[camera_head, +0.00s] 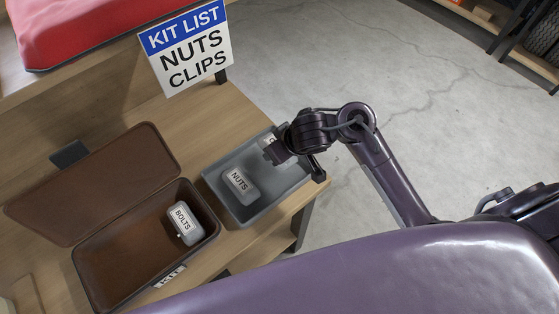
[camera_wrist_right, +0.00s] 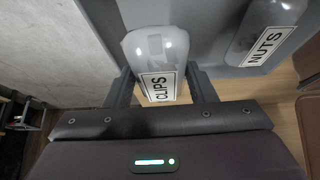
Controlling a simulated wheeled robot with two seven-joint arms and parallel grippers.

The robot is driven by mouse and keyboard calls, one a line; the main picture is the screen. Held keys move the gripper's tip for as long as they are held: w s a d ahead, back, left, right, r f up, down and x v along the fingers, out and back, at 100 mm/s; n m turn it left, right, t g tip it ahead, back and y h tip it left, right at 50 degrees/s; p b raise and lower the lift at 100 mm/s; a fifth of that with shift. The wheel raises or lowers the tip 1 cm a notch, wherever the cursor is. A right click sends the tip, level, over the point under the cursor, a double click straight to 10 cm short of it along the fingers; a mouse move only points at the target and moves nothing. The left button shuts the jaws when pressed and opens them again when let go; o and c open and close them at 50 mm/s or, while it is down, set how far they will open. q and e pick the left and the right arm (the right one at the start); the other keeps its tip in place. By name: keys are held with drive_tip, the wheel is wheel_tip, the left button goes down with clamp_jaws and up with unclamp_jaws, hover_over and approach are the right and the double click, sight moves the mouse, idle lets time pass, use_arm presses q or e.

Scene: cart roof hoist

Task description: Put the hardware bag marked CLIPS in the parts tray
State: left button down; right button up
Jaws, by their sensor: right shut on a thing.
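The CLIPS bag (camera_wrist_right: 157,55) is a pale grey pouch with a white label, between the two fingers of my right gripper (camera_wrist_right: 160,84). In the head view my right gripper (camera_head: 282,152) is at the far right part of the grey parts tray (camera_head: 226,211), shut on this bag. The bag is mostly hidden there by the gripper. I cannot tell whether it touches the tray floor. The NUTS bag (camera_head: 240,185) lies in the tray; it also shows in the wrist view (camera_wrist_right: 262,30). My left gripper is not in view.
A brown open case (camera_head: 101,246) stands left of the tray, with a BOLTS bag (camera_head: 185,222) inside. Its lid (camera_head: 95,185) lies back. A KIT LIST sign (camera_head: 187,45) reading NUTS and CLIPS stands behind. The bench edge is just right of the tray.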

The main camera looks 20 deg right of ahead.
wheel_tip(320, 180, down, 3)
drive_tip(key=shift+f+b, duration=0.2)
drive_tip(key=shift+b, duration=0.8)
drive_tip(key=shift+f, duration=0.35)
drive_tip(key=shift+f+b, duration=0.1)
drive_tip(key=shift+b, duration=0.2)
drive_tip(key=o, duration=1)
